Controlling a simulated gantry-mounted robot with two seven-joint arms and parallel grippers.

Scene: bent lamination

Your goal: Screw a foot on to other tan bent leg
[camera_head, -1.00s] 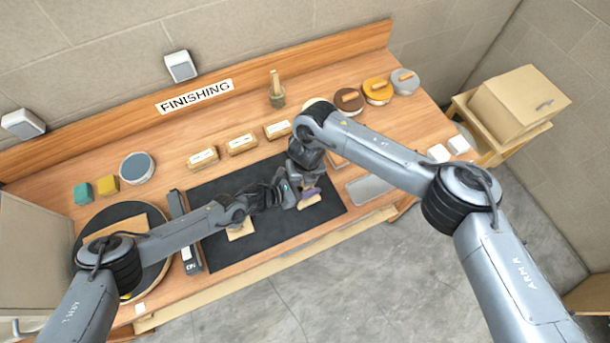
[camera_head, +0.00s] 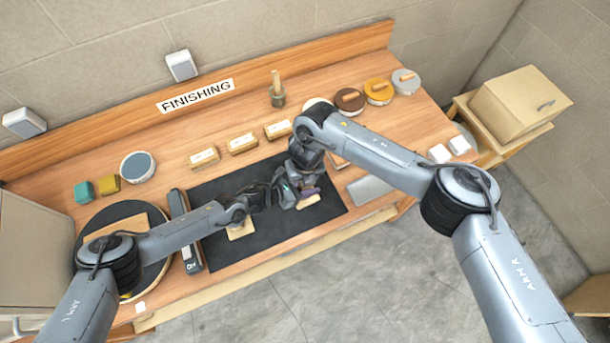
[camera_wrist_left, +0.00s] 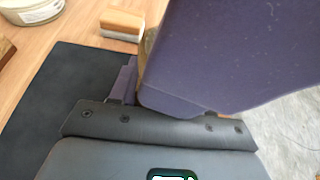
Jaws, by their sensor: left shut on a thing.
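My left gripper (camera_head: 305,193) is over the right part of the dark mat, with its purple finger against a tan piece (camera_head: 308,203), seemingly a tan bent leg. It is shut on this piece, which is mostly hidden. In the left wrist view, the purple fingers (camera_wrist_left: 210,60) fill the upper right, and only a tan sliver shows between them. My right gripper (camera_head: 304,170) comes down close beside the left one; its fingertips are hidden, and so is anything in them. Another tan piece (camera_head: 241,231) lies on the mat under my left arm. I cannot make out a foot.
The dark mat (camera_head: 225,250) has a bare front part. Several labelled tan blocks (camera_head: 243,144) stand behind it. A black bar-like device (camera_head: 183,228) and a round turntable (camera_head: 158,275) are at the left. Round tins (camera_head: 378,90) stand at the back right. A grey plate (camera_head: 370,188) lies right of the mat.

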